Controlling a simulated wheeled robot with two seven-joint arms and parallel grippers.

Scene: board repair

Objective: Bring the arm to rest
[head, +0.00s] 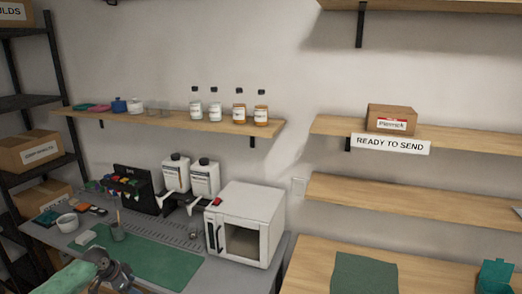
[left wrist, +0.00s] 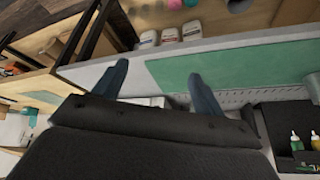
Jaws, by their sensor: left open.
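Part of my left arm (head: 112,272) shows at the lower left of the head view, in front of the grey bench and its green mat (head: 150,258). In the left wrist view my left gripper (left wrist: 158,72) has its two fingers spread wide. I see nothing between the fingers. The fingertips point towards the bench edge and the green mat (left wrist: 245,66), and I cannot tell how far off they are. My right arm and gripper do not show.
Wall shelves carry small bottles and a cardboard box (head: 390,116). A wooden table (head: 312,266) stands at the right, with a dark green mat (head: 364,272).

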